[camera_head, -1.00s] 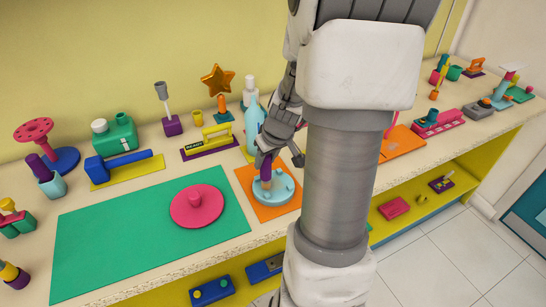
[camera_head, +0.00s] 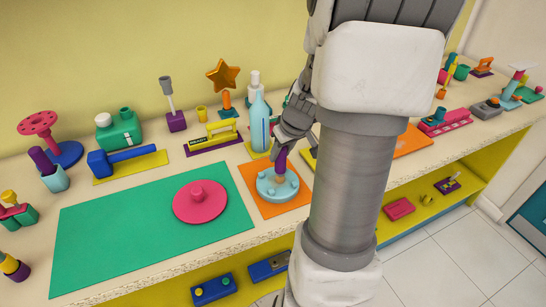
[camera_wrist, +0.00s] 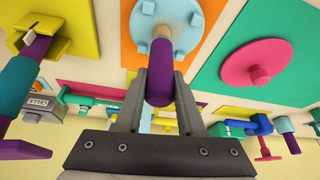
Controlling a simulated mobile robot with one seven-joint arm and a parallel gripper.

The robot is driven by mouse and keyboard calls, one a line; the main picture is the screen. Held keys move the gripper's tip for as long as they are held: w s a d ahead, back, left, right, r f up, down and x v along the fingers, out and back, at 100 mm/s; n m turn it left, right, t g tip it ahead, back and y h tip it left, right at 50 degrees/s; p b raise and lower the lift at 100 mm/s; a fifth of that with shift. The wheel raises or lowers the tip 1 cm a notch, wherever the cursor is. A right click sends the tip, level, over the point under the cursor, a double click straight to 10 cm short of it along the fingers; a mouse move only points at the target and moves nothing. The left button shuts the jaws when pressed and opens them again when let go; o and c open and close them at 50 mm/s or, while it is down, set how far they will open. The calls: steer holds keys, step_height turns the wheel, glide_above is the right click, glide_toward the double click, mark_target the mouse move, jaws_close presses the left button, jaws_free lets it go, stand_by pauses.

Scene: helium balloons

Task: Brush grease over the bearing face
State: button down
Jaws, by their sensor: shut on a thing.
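My gripper (camera_head: 284,146) is shut on a brush with a purple handle (camera_head: 281,158) and a tan lower part. In the wrist view, the purple handle (camera_wrist: 160,76) lies between the two fingers of my gripper (camera_wrist: 160,86). The brush points down at a light blue round part (camera_head: 264,188), which has several small studs around its face and lies on an orange mat (camera_head: 258,205). It also shows in the wrist view (camera_wrist: 186,30). The brush's tip is over or on the middle of this part; I cannot tell whether it touches.
A pink disc with a knob (camera_head: 190,207) lies on a green mat (camera_head: 110,235) to the left. A light blue bottle (camera_head: 259,128) and a star on a stand (camera_head: 222,75) stand behind. The green mat has bare room. The bench's front edge is close.

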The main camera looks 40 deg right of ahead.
steer(key=shift+s+d, duration=0.2)
steer(key=shift+d, duration=0.7)
steer(key=shift+b, duration=0.35)
steer(key=shift+w+a, duration=0.15)
steer(key=shift+a, duration=0.5)
steer(key=shift+w+a, duration=0.15)
steer(key=shift+a, duration=0.45)
steer(key=shift+r, duration=0.15)
steer(key=shift+r, duration=0.5)
